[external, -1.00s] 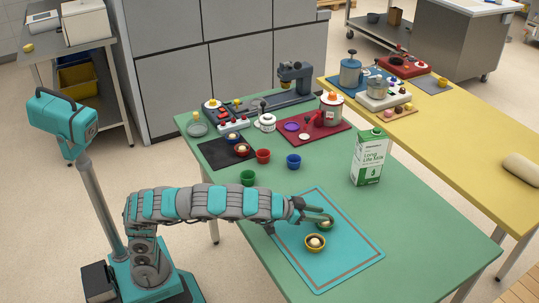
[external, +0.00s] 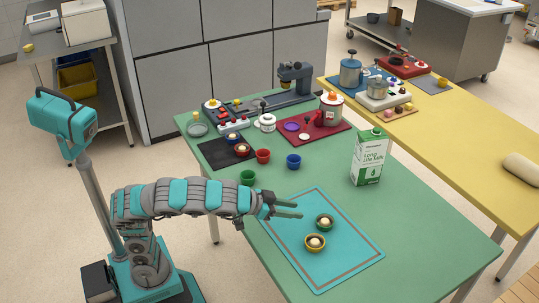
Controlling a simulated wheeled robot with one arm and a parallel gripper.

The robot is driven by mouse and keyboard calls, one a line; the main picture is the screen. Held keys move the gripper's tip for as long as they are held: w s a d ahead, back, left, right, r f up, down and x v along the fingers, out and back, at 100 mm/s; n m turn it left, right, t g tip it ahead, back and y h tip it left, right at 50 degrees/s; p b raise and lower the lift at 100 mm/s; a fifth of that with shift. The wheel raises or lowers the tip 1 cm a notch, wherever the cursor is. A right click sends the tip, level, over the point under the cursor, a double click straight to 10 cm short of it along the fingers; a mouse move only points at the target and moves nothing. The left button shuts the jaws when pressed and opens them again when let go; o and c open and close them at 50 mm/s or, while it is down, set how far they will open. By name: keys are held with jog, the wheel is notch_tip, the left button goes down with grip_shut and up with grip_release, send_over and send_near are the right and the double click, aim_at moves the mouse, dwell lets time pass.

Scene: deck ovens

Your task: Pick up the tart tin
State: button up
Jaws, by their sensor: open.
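Small round tins stand on the green table. Behind the mat stand a green tin (external: 247,177), a red tin (external: 263,156) and a blue tin (external: 294,161), with no pale filling visible. Which one is the tart tin I cannot tell. My gripper (external: 299,209) is open and empty, above the mat's back left part, left of the filled green tin and apart from it.
A tall milk carton (external: 368,158) stands right of the mat. A black mat (external: 213,155) with filled tins, a red mat with a pot (external: 331,108) and other gear fill the table's back. The green table (external: 420,230) is clear at the front right.

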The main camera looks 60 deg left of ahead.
jog(key=shift+v, duration=0.85)
jog(key=shift+f, duration=0.15)
jog(key=shift+o, duration=0.2)
jog(key=o, duration=0.9)
jog(key=shift+w+a, duration=0.1)
